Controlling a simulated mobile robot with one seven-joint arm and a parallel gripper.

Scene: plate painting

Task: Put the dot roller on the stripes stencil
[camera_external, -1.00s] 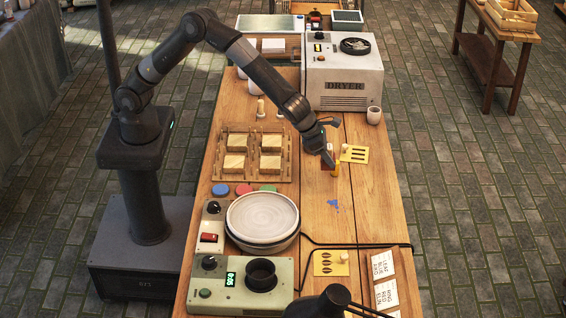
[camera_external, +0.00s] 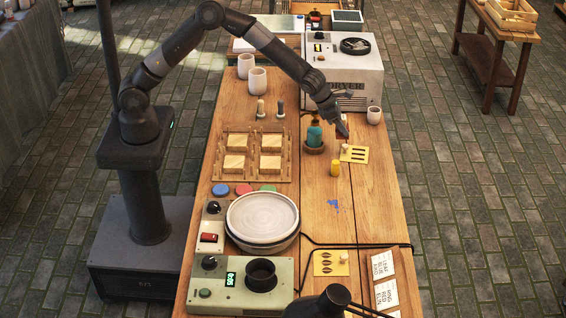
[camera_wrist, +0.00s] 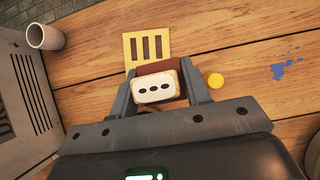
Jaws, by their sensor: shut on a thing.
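My gripper (camera_external: 342,127) is shut on the dot roller, a cream block with black dots and a dark red part, seen between the fingers in the wrist view (camera_wrist: 154,88). The stripes stencil (camera_external: 358,155), a yellow card with dark slots, lies flat on the table just in front of the gripper. Its slotted part shows just beyond the roller in the wrist view (camera_wrist: 148,42). A small pale knob (camera_external: 345,148) stands at its left edge. The roller appears raised above the table.
A teal bottle (camera_external: 314,133) on a round base stands left of the gripper. A yellow cylinder (camera_external: 335,168) stands in front of the stencil. The dryer (camera_external: 345,75) is behind, with a pale cup (camera_external: 374,115) to the right. The table right of the stencil is clear.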

